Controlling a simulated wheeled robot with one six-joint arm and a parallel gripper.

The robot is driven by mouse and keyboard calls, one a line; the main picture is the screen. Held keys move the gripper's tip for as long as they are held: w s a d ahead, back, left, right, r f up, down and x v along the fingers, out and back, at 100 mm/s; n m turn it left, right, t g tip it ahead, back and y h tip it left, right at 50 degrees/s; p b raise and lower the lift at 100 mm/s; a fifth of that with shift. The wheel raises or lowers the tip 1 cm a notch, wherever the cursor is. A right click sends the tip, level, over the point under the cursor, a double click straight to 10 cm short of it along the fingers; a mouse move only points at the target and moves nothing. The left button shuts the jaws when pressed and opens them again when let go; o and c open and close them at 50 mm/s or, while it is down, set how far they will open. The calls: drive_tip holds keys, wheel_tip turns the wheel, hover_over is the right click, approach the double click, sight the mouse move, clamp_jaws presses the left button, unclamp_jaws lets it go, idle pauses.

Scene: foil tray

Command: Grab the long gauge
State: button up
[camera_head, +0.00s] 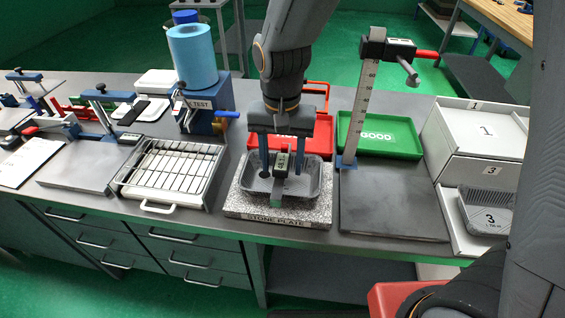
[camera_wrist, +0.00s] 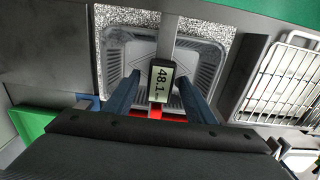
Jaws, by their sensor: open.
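A slim gauge with a dark display (camera_head: 282,161) stands at the grey foil tray (camera_head: 249,181), which sits on the speckled stone plate (camera_head: 240,208). In the wrist view the gauge's display (camera_wrist: 160,82) reads 48.1, and a grey bar runs from it across the tray (camera_wrist: 115,62). My gripper (camera_head: 282,172) is over the tray, pointing down, with its fingers apart on either side of the display. In the wrist view my gripper (camera_wrist: 155,85) shows gaps on both sides of it. The gauge's lower part is partly hidden.
A wire rack (camera_head: 172,167) is to the left. A red tray (camera_head: 318,138) and a green GOOD tray (camera_head: 400,140) lie behind. White boxes (camera_head: 478,137) stand at right.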

drive_tip(key=shift+f, duration=0.15)
clamp_jaws()
